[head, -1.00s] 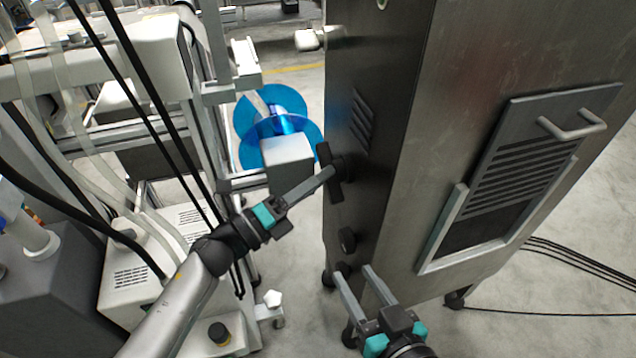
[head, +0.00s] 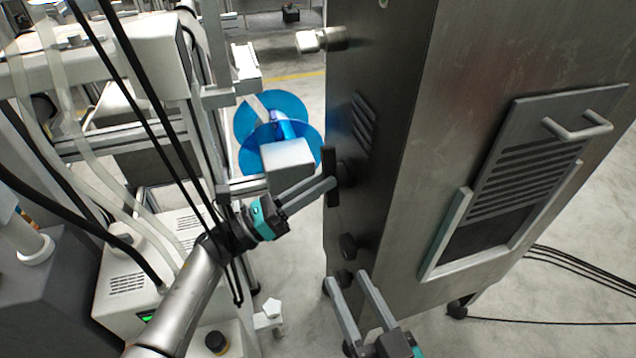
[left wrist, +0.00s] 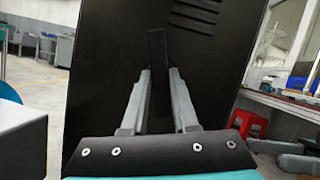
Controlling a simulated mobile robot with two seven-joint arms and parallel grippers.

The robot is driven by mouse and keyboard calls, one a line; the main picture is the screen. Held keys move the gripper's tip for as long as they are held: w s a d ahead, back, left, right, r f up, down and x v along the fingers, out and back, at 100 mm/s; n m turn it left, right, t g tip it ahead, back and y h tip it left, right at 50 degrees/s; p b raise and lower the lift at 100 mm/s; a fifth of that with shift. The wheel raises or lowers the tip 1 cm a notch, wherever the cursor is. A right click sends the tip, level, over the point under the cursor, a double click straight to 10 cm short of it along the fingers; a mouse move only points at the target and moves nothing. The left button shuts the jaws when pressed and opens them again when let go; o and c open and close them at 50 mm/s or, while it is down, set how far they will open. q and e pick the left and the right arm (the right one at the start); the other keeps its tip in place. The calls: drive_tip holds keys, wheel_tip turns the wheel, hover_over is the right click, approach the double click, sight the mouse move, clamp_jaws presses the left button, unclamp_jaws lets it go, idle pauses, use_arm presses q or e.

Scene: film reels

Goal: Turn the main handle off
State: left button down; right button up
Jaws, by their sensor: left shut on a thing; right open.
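The main handle (head: 331,160) is a black bar on the dark left face of a tall metal cabinet (head: 480,90). It stands about upright in the head view. In the left wrist view the handle (left wrist: 157,60) runs up between the two grey fingers of my left gripper (left wrist: 160,85). My left gripper (head: 330,184) is shut on the lower part of the handle. My right gripper (head: 347,278) is open and empty, low in front of the cabinet's lower left edge. A smaller black knob (head: 348,245) sits below the handle on the same face.
Blue film reels (head: 275,130) and a white block (head: 287,160) are close to the left of the handle. White machinery with hanging cables (head: 150,130) crowds the left side. A vented panel with a grey handle (head: 575,128) is on the cabinet's right face. Cables lie on the floor at right.

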use_arm(q)
drive_tip(key=shift+w+m+g+h, duration=0.1)
drive_tip(key=shift+m+g+h, duration=0.45)
drive_tip(key=shift+m, duration=0.85)
drive_tip(key=shift+w+m+g+h, duration=0.15)
drive_tip(key=shift+m+g, duration=0.7)
drive_tip(key=shift+m, duration=0.55)
drive_tip(key=shift+s+m, duration=0.1)
drive_tip(key=shift+m, duration=0.2)
drive_tip(key=c, duration=0.7)
unclamp_jaws()
drive_tip(key=shift+s+a+f+p, duration=0.3)
drive_tip(key=shift+s+a, duration=0.55)
drive_tip(key=shift+a, duration=1.8)
drive_tip(key=shift+s+a+f+p, duration=0.1)
drive_tip(key=shift+s+a+f, duration=0.5)
drive_tip(key=shift+a, duration=2.1)
drive_tip(key=shift+s+a+f+p, duration=0.15)
drive_tip(key=shift+s+a, duration=0.9)
drive_tip(key=shift+a, duration=1.6)
use_arm(e)
drive_tip(key=shift+w+d+f+n+g+h, duration=0.2)
drive_tip(key=shift+w+f+g, duration=0.1)
drive_tip(key=shift+g, duration=0.15)
drive_tip(key=shift+w+d+f+n+g+h, duration=0.1)
drive_tip(key=shift+w+d+f+g, duration=0.15)
drive_tip(key=shift+g, duration=0.2)
drive_tip(key=shift+s+f, duration=0.1)
drive_tip(key=shift+s, duration=0.05)
